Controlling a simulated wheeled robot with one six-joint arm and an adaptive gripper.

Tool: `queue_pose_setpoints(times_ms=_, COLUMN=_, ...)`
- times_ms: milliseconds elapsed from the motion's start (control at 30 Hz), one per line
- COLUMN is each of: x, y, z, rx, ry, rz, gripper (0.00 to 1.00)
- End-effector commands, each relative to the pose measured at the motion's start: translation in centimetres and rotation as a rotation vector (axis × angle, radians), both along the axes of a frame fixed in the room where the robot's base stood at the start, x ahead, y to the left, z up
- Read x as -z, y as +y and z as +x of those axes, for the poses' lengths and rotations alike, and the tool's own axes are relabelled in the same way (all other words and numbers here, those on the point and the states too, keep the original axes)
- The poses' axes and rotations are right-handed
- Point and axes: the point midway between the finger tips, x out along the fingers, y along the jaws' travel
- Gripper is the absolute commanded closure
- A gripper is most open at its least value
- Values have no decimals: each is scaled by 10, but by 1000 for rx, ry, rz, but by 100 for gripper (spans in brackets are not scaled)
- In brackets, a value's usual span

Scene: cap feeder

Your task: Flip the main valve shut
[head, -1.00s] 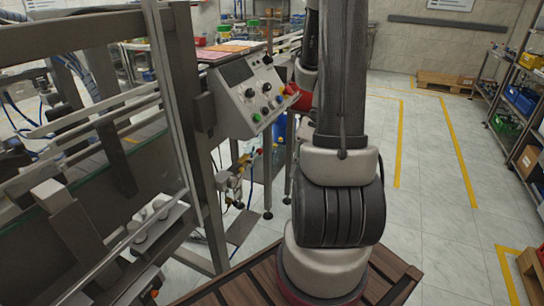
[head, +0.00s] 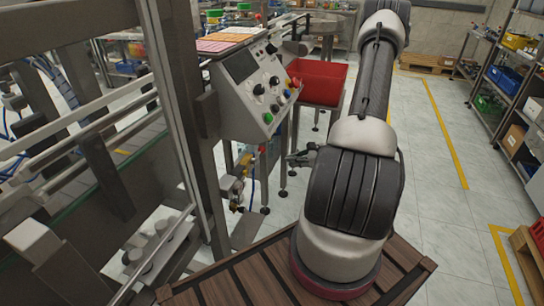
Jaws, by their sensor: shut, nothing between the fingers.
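The valve assembly (head: 236,184), a small cluster of brass and grey fittings with a yellow part, is mounted low beside the frame post, under the control panel. Its handle is too small to make out, so I cannot tell which way it is turned. My gripper (head: 291,158) is small and dark in this view. It is shut and empty, to the right of the valve and slightly higher in the picture, apart from it. Part of my wrist is hidden behind my arm.
The control panel (head: 254,88) with knobs and buttons juts out above the valve. A red bin (head: 321,82) stands behind my gripper. A metal frame post (head: 187,120) is left of the valve. Floor to the right is open up to the shelves (head: 515,85).

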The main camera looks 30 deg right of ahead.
Motion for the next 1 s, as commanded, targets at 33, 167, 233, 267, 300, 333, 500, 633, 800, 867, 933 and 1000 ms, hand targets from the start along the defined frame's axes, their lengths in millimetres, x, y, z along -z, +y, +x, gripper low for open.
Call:
queue_pose_setpoints(times_ms=33, x=0, y=0, z=1, rx=2, ry=-3, rz=-1, gripper=100)
queue_pose_setpoints(times_ms=167, x=-1, y=0, z=0, rx=-3, ry=-5, rz=-4, gripper=100)
queue_pose_setpoints(times_ms=233, x=-1, y=0, z=0, rx=-3, ry=-5, rz=-4, gripper=100)
queue_pose_setpoints(times_ms=267, x=-1, y=0, z=0, rx=-2, ry=-4, rz=-4, gripper=100)
queue_pose_setpoints(times_ms=300, x=-1, y=0, z=0, rx=-4, ry=-4, rz=-5, gripper=100)
queue_pose_setpoints(times_ms=333, x=0, y=1, z=1, rx=-4, ry=-4, rz=-5, gripper=100)
queue_pose_setpoints(times_ms=500, x=6, y=7, z=10, rx=-5, ry=-3, rz=-3, gripper=100)
queue_pose_setpoints(times_ms=633, x=18, y=18, z=27, rx=-9, ry=-3, rz=-3, gripper=100)
queue_pose_setpoints(times_ms=800, x=37, y=35, z=54, rx=-9, ry=-2, rz=-4, gripper=100)
queue_pose_setpoints(times_ms=867, x=43, y=41, z=64, rx=-8, ry=-3, rz=-5, gripper=100)
queue_pose_setpoints(times_ms=933, x=49, y=47, z=74, rx=-8, ry=-3, rz=-4, gripper=100)
queue_pose_setpoints(times_ms=1000, x=38, y=49, z=76, rx=-5, ry=-6, rz=-6, gripper=100)
